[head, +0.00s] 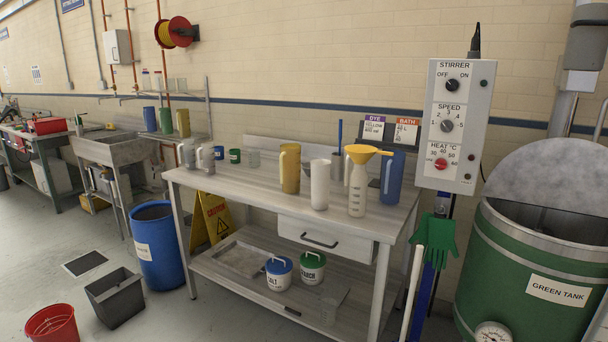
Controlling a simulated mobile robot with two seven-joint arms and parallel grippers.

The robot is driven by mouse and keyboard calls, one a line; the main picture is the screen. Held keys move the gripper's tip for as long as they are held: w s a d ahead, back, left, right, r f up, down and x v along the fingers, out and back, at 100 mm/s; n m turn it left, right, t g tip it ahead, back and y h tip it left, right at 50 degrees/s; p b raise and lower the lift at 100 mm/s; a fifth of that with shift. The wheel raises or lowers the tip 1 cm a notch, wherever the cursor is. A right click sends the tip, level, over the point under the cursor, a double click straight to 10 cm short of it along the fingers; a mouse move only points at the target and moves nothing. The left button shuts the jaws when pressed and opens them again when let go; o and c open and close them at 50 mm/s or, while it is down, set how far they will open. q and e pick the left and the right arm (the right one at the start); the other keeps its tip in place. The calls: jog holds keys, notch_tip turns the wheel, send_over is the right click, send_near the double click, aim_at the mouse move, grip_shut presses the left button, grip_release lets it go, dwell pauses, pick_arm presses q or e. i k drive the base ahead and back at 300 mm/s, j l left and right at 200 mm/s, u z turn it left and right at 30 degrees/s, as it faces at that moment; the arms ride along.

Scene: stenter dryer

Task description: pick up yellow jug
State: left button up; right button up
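A tall yellow jug (291,172) stands upright on the grey workbench (240,186), near its middle, with its handle on the left side. A second yellow jug (184,123) stands farther back at the left, next to a green jug (166,120) and a blue jug (150,119). On the workbench, a white jug (320,186) stands just right of the nearer yellow jug. Neither of my grippers shows in the head view.
The stirrer control box (455,125) and green tank (520,290) are at right. The bench front is clear.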

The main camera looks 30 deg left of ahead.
aim_at(290, 153)
jog(key=i+j, duration=0.15)
jog(key=j, duration=0.2)
jog(key=i+j+z, duration=0.1)
jog(key=j, duration=0.3)
jog(key=i+j, duration=0.25)
jog(key=j, duration=0.15)
jog(key=i+j+z, duration=0.1)
jog(key=j, duration=0.25)
jog(key=i+j, duration=0.15)
jog(key=j, duration=0.25)
jog(key=i+j+z, duration=0.15)
jog(key=j, duration=0.25)
jog(key=i+j, duration=0.1)
jog(key=j, duration=0.3)
jog(key=i+j+z, duration=0.1)
jog(key=j, duration=0.35)
